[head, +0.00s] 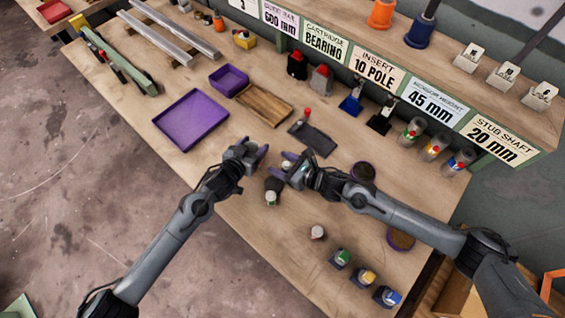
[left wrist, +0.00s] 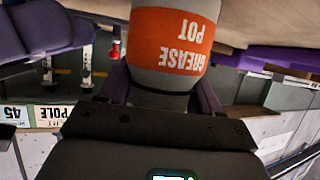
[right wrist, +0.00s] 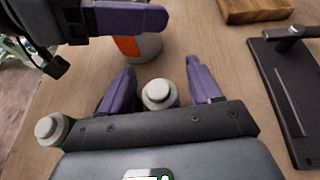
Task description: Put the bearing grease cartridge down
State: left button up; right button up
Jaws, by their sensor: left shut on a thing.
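The grease cartridge (left wrist: 175,40) is a grey cylinder with an orange label reading "GREASE POT", upside down in the left wrist view. My left gripper (head: 262,156) is shut on it. The cartridge also shows at the top of the right wrist view (right wrist: 130,46), partly behind a purple finger of my left gripper. Whether its base touches the table is hidden. My right gripper (right wrist: 160,68) is open close beside it. A pale-capped container (right wrist: 160,94) shows between its purple fingers, with gaps on both sides.
Another capped container (head: 271,198) stands just in front of the grippers. A dark plate (head: 313,138) with a red-knobbed tool lies behind them. A purple tray (head: 191,120) and wooden board (head: 264,104) lie left. Several small pots (head: 366,277) stand front right. Bare table shows left of my right forearm.

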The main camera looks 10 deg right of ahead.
jog(key=shift+r, duration=0.2)
jog(key=v, duration=1.2)
jog(key=shift+w, duration=0.15)
